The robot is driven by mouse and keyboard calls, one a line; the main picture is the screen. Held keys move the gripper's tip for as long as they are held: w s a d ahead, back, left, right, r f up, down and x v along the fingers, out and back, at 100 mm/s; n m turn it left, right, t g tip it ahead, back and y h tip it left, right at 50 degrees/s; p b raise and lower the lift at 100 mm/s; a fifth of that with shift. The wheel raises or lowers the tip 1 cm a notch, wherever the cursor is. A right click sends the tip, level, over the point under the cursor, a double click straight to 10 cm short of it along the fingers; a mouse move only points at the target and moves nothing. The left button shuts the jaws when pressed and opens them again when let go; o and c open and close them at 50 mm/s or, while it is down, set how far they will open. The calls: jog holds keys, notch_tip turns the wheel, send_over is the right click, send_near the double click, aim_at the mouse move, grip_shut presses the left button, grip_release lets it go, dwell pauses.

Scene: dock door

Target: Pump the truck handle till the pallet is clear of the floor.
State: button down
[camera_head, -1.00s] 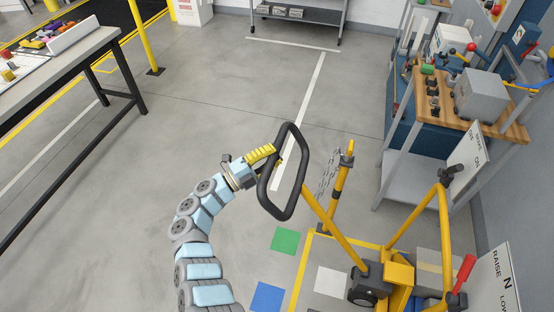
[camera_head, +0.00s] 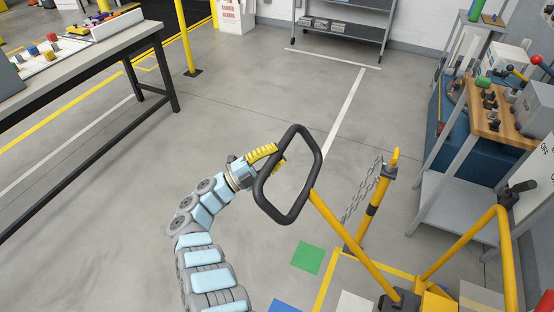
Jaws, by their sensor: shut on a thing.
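The truck handle is a black loop (camera_head: 319,160) on a yellow shaft (camera_head: 346,234) that slopes down to the pallet truck (camera_head: 436,300) at the bottom right. The handle leans toward the middle of the view. My gripper (camera_head: 274,160), with yellow ribbed fingers, is shut on the left side of the black loop. My arm reaches it from below left. The truck's lower part is cut off by the bottom edge. I cannot make out the pallet or its height from the floor.
A yellow post (camera_head: 377,196) with a chain stands just right of the shaft. A cart (camera_head: 452,198) with a wooden top is at the right. A workbench (camera_head: 92,40) stands at the upper left, a grey shelf (camera_head: 342,28) at the back. The floor between is clear.

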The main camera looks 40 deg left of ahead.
jog(key=shift+a+f+b, duration=0.3)
jog(key=shift+f+b, duration=0.05)
jog(key=shift+f, duration=0.05)
jog(key=c, duration=0.8)
grip_release()
jog(key=v, duration=1.2)
jog(key=shift+s, duration=0.1)
